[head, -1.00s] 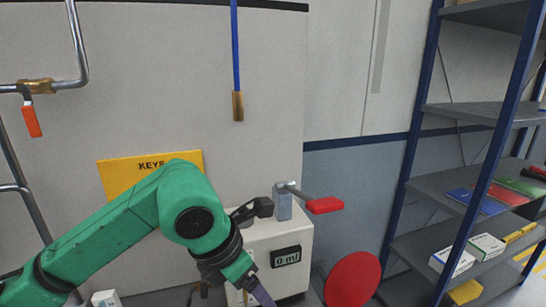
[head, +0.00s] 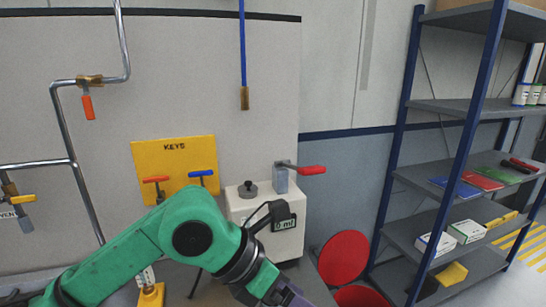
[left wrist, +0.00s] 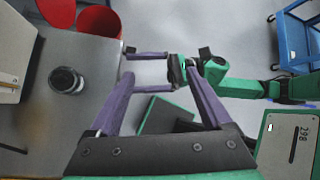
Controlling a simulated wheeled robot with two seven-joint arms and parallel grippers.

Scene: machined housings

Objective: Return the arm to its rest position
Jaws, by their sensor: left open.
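My left arm comes in from the lower left in the head view, green with a black wrist. My left gripper (head: 288,296) is at the bottom edge there, low in front of the white machine, its tips cut off. In the left wrist view its two purple fingers (left wrist: 160,70) stand apart with nothing held between them. My right gripper (left wrist: 132,72) shows beyond them in the left wrist view, with two parallel purple fingers apart and empty. My green right arm reaches it from the right. The right arm is not in the head view.
A white machine (head: 300,236) with a red-handled lever stands behind the left arm. A yellow KEYS board (head: 176,152) and pipes are on the wall. A red bin (head: 359,296) and shelving (head: 455,104) stand right. A blue cart (left wrist: 291,42) is over open floor.

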